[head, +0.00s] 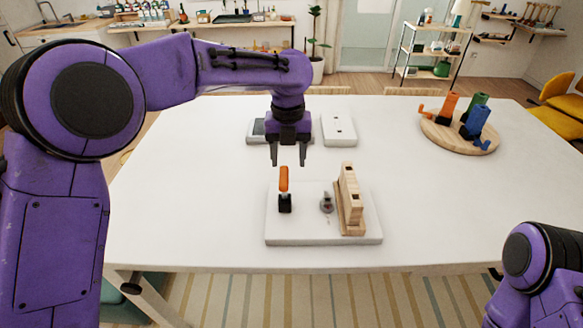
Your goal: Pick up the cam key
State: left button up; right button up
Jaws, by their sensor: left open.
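The cam key (284,178) looks to be the upright orange-handled piece, with its lower end at a small black block on the left side of a white board (302,238). My left gripper (288,160) points down just above and behind the orange handle, its two fingers spread and nothing between them. A small grey round fitting (327,203) sits on the board right of the key. A pale wooden block with dark slots (350,200) stands at the board's right. My right arm shows at the lower right; its gripper is out of the picture.
A white plate (339,130) and a grey-and-white device (258,131), partly hidden by my left gripper, lie behind the board. A round wooden tray (447,136) with orange, green and blue pieces stands at the back right. The white table (190,190) is clear left and right.

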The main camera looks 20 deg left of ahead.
aim_at(285, 180)
pick_arm(q)
jog(key=f, duration=0.2)
jog(key=shift+s+f+p, duration=0.3)
jog(key=shift+s+f, duration=0.1)
jog(key=shift+s+a+f, duration=0.1)
jog(key=shift+s+f, duration=0.45)
jog(key=shift+s, duration=0.3)
jog(key=f, duration=0.2)
jog(key=w+f+p, duration=0.1)
jog(key=f, duration=0.1)
jog(key=w+a+f+p, duration=0.1)
jog(key=f, duration=0.1)
jog(key=shift+w, duration=0.2)
jog(key=shift+s+r, duration=0.2)
jog(key=shift+s, duration=0.1)
jog(key=shift+s+d+r, duration=0.1)
jog(key=shift+s, duration=0.1)
jog(key=shift+c, duration=1.3)
grip_shut()
pick_arm(e)
jog(key=r, duration=0.1)
jog(key=s+r, duration=0.1)
jog(key=r, duration=0.1)
jog(key=shift+s, duration=0.25)
